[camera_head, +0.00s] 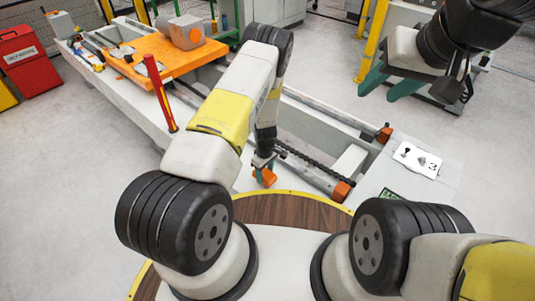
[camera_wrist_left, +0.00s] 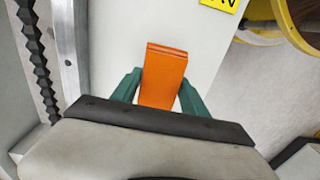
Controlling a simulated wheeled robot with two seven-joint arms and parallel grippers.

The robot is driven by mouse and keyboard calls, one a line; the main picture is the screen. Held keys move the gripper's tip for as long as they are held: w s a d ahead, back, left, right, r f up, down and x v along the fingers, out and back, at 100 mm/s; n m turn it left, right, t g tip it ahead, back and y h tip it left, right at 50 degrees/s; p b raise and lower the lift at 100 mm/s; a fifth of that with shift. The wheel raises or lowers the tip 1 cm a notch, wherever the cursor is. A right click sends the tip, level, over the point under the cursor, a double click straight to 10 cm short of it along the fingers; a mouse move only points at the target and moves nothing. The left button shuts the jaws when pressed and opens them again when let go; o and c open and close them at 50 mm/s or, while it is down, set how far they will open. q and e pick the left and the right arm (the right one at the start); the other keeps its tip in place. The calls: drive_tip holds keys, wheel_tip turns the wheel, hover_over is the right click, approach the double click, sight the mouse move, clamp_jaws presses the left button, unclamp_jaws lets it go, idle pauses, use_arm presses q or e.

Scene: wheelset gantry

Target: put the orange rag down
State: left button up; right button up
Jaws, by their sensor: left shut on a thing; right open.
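The orange rag (camera_head: 266,179) hangs below my left gripper (camera_head: 263,161), at the near side of the grey gantry bench in the head view. In the left wrist view the rag (camera_wrist_left: 163,72) shows as a folded orange strip between the two teal fingers of my left gripper (camera_wrist_left: 160,92), which is shut on it. A pale surface lies behind the rag; I cannot tell whether the rag touches it. My right gripper (camera_head: 390,92) is at the upper right of the head view, its teal fingers apart with nothing seen between them.
The grey bench (camera_head: 330,133) carries rails and a chain, with orange end blocks (camera_head: 341,191). An orange plate (camera_head: 158,62) and a red upright post (camera_head: 160,93) are at left. A red bin (camera_head: 29,57) stands far left.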

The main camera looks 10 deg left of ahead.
use_arm(q)
drive_tip(key=shift+w+a+f, duration=0.1)
drive_tip(key=shift+a+f, duration=0.15)
drive_tip(key=shift+f, duration=0.65)
drive_tip(key=shift+a+f, duration=0.2)
drive_tip(key=shift+f, duration=0.7)
drive_tip(key=shift+f, duration=0.2)
drive_tip(key=o, duration=1.3)
